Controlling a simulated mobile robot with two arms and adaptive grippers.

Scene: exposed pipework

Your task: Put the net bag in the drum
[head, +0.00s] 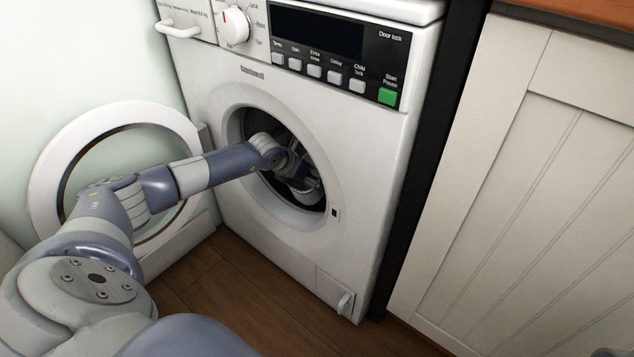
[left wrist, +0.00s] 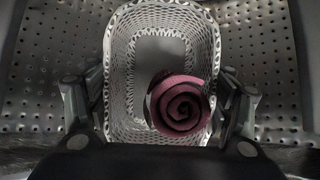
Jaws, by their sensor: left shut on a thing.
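The drum (head: 262,122) is the dark hollow inside the washing machine's round opening. Its perforated metal wall (left wrist: 45,65) fills both sides of the left wrist view. My left arm reaches through the opening, and my left gripper (head: 300,178) is inside. The white net bag (left wrist: 122,65) sits between the fingers of the left gripper (left wrist: 160,105), which is shut on it. A rolled maroon cloth (left wrist: 180,105) shows within the bag's outline. In the head view, a pale part of the bag (head: 306,194) shows below the gripper; the rest is hidden. My right gripper is out of view.
The washing machine (head: 375,160) has its round door (head: 45,170) swung open to the left, close to my left arm. A white panelled cabinet (head: 530,180) stands to the right. The wooden floor (head: 225,300) in front is clear.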

